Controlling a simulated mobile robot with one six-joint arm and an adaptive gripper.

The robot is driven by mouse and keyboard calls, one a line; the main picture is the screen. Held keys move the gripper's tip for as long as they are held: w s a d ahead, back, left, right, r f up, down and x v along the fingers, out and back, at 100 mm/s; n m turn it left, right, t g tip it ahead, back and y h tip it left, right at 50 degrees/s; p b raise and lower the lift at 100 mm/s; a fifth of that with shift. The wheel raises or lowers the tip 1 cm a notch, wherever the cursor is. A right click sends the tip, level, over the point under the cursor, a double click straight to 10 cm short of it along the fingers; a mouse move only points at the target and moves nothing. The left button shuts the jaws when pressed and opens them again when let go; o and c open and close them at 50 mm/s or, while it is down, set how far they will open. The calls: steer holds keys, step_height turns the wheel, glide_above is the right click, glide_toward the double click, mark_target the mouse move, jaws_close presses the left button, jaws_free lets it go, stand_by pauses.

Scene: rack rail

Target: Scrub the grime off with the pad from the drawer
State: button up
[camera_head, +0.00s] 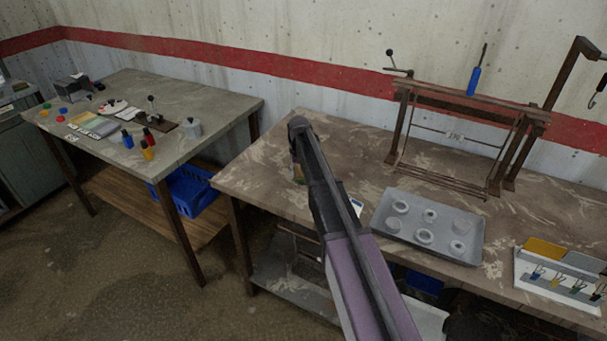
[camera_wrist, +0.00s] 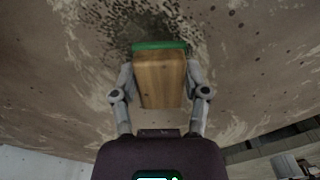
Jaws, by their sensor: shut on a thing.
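The pad is a wooden block (camera_wrist: 160,82) with a green layer (camera_wrist: 158,46) on its far end. My gripper (camera_wrist: 160,72) is shut on the block, one finger on each side. In the wrist view, the grime (camera_wrist: 112,28) is a dark speckled patch on the worn brown bench top, around and beyond the green end. I cannot tell whether the green layer touches the surface. In the head view, my arm covers the grime and most of the pad, above the left part of the bench (camera_head: 245,180). I cannot make out the drawer.
A grey tray (camera_head: 385,222) with several pale round parts lies right of my arm. A brown metal frame (camera_head: 470,103) stands behind it. A white rack (camera_head: 555,293) with small tools is at far right. Another table (camera_head: 215,105) with small items stands left, across a gap.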

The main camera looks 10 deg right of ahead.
mark_target(304, 183)
steer(key=shift+w+a, duration=0.35)
steer(key=shift+a, duration=0.05)
steer(key=shift+s, duration=0.1)
steer(key=shift+s+a+f, duration=0.1)
steer(key=shift+s+a, duration=0.4)
steer(key=shift+s, duration=0.15)
steer(key=shift+s, duration=0.1)
steer(key=shift+s+d, duration=0.45)
steer(key=shift+d, duration=0.3)
steer(key=shift+s+d, duration=0.45)
steer(key=shift+d, duration=0.25)
steer(key=shift+s+d, duration=1.2)
steer(key=shift+d, duration=0.2)
